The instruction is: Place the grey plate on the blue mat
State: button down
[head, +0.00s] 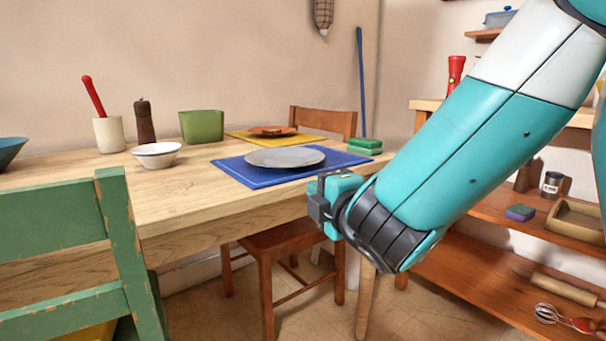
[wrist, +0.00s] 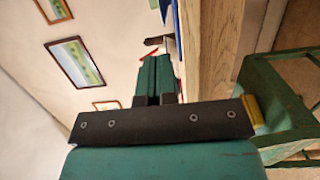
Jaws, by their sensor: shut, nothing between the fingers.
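The grey plate (head: 285,157) lies flat on the blue mat (head: 238,173) near the right end of the wooden table. Blue mat shows on all sides of the plate. My gripper (head: 322,205) is at the table's front right edge, apart from the plate, on the near side of the mat. In the wrist view its fingers (wrist: 155,68) are together, with nothing between them. The plate cannot be made out in the wrist view.
A yellow mat with an orange-brown plate (head: 272,131) lies behind. A green chair (head: 110,250) stands in front; shelves (head: 480,262) are at right.

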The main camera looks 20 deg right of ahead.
jog(key=shift+w+d+p, duration=0.25)
jog(key=shift+w+p, duration=1.45)
jog(key=shift+w, duration=0.35)
jog(key=shift+w+d+p, duration=0.2)
jog(key=shift+w+p, duration=1.45)
jog(key=shift+w, duration=0.35)
jog(key=shift+w+d+p, duration=0.25)
jog(key=shift+w+p, duration=1.45)
jog(key=shift+w, duration=0.35)
